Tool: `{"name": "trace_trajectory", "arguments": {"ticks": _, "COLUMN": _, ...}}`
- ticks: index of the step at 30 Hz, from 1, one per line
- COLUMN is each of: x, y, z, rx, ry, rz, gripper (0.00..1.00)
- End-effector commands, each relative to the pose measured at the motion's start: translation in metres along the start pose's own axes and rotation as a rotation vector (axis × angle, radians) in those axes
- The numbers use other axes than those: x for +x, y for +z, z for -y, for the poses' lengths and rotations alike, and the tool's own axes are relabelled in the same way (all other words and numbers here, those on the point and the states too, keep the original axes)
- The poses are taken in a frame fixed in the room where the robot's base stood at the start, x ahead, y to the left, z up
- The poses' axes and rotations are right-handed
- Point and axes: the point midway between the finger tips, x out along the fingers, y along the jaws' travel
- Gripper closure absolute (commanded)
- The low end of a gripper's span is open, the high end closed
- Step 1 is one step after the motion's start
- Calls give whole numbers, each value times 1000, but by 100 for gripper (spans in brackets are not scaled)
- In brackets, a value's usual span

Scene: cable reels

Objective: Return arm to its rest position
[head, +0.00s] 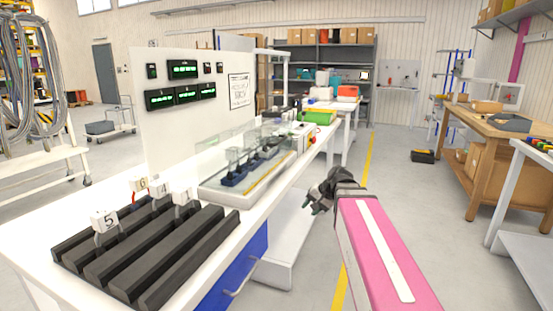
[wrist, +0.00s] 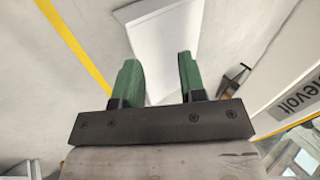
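My gripper (head: 316,200) hangs at the end of my pink arm in the head view, to the right of the long white bench (head: 225,215) and over the floor side of it. In the wrist view my gripper (wrist: 160,78) shows two green fingers, spread apart with nothing between them. Beyond the fingers lie a white panel and the grey floor with a yellow line. The gripper touches nothing that I can see.
The bench holds black grooved blocks (head: 150,250) with numbered white tags and a clear-covered case (head: 248,165). A wooden table (head: 500,125) stands at right. A black box (head: 423,156) lies on the floor. The aisle floor between bench and table is mostly clear.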

Motion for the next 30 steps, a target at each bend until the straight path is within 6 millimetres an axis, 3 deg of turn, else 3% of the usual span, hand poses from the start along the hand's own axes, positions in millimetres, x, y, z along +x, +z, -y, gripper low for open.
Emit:
{"name": "trace_trajectory", "arguments": {"ticks": 3, "x": 30, "y": 19, "z": -38, "rx": -40, "ry": 111, "rz": 24, "gripper": 62}}
{"name": "trace_trajectory", "arguments": {"ticks": 9, "x": 70, "y": 52, "z": -99, "rx": -128, "ry": 292, "rz": 75, "gripper": 62}}
{"name": "trace_trajectory", "arguments": {"ticks": 18, "x": 105, "y": 96, "z": -173, "rx": -268, "ry": 516, "rz": 163, "gripper": 62}}
{"name": "trace_trajectory", "arguments": {"ticks": 24, "x": 112, "y": 107, "z": -191, "rx": -312, "ry": 573, "rz": 188, "gripper": 62}}
{"name": "trace_trajectory", "arguments": {"ticks": 30, "x": 112, "y": 108, "z": -193, "rx": -316, "ry": 578, "rz": 190, "gripper": 62}}
